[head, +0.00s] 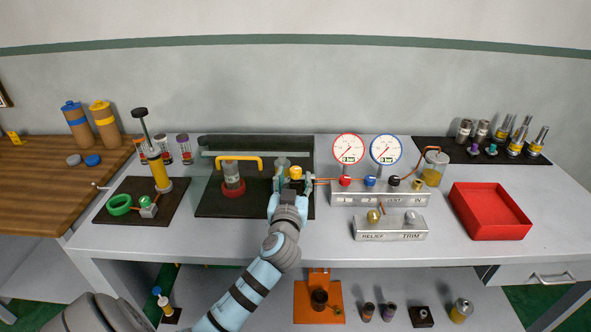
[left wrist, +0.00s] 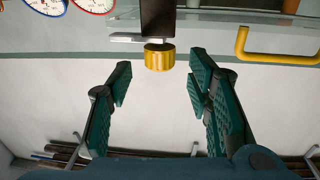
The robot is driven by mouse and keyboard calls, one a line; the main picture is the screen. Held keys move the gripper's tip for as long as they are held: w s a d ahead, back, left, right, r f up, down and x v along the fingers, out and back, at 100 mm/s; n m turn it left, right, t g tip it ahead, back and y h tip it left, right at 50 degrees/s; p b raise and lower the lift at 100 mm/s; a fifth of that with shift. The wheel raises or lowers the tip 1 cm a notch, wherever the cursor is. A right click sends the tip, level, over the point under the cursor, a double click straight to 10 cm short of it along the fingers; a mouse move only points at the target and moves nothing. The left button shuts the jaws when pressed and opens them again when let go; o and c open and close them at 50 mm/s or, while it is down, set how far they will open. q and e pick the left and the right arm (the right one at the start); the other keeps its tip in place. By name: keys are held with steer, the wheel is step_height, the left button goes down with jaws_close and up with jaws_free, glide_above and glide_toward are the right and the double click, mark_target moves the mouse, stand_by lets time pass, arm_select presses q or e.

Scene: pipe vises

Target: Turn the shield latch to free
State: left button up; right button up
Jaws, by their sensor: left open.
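The shield latch appears to be the yellow knob (head: 296,172) at the right end of the shield, in the middle of the bench. In the left wrist view the yellow ribbed knob (left wrist: 159,57) sits under a dark post, with a pale bar (left wrist: 125,38) beside it. The clear shield has a yellow handle (head: 240,161). My left gripper (head: 286,183) is just in front of the knob. In the left wrist view its open fingers (left wrist: 160,80) stand either side of the line to the knob, with nothing between them. My right gripper does not show.
A dark mat (head: 212,205) lies under the shield, with a jar on a red base (head: 234,188) behind it. Right of the gripper stands a valve block (head: 375,198) with two gauges. A red tray (head: 490,211) is at the right. A pump (head: 157,172) stands left.

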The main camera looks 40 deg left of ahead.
mark_target(294, 174)
arm_select(q)
steer(key=x, duration=0.4)
steer(key=shift+w, duration=0.15)
jaws_close()
steer(key=shift+m+t+h, duration=0.7)
steer(key=shift+m+h, duration=0.1)
steer(key=shift+h, duration=0.5)
jaws_free()
